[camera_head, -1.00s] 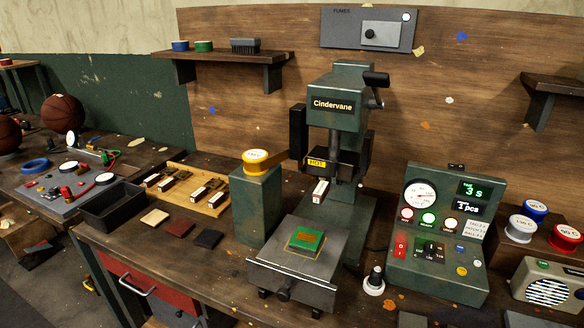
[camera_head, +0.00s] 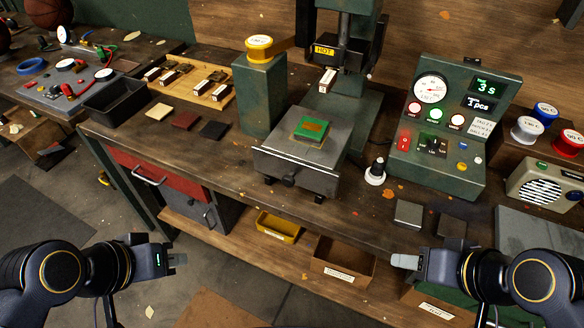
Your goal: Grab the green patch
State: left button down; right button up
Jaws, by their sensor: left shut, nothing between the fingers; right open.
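The green patch (camera_head: 309,141) lies flat on the grey sliding bed (camera_head: 290,154) of the press (camera_head: 352,60). It is a small square, green at the edges with an orange-brown area on top. My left gripper (camera_head: 181,260) is shut and empty at the lower left, in front of the bench and well apart from the patch. My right gripper (camera_head: 399,261) is open and empty at the lower right, in front of the bench. It is also apart from the patch, which lies farther back and to the left of it.
The press head with a yellow HOT label (camera_head: 325,51) stands behind the bed. Tan, brown and dark squares lie on the left bench.

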aim_at(310, 129)
jog(key=l+u, duration=0.15)
jog(key=u, duration=0.25)
jog(key=l+u, duration=0.2)
jog(key=u, duration=0.25)
jog(key=l+u, duration=0.15)
jog(key=u, duration=0.25)
jog(key=l+u, duration=0.15)
jog(key=u, duration=0.25)
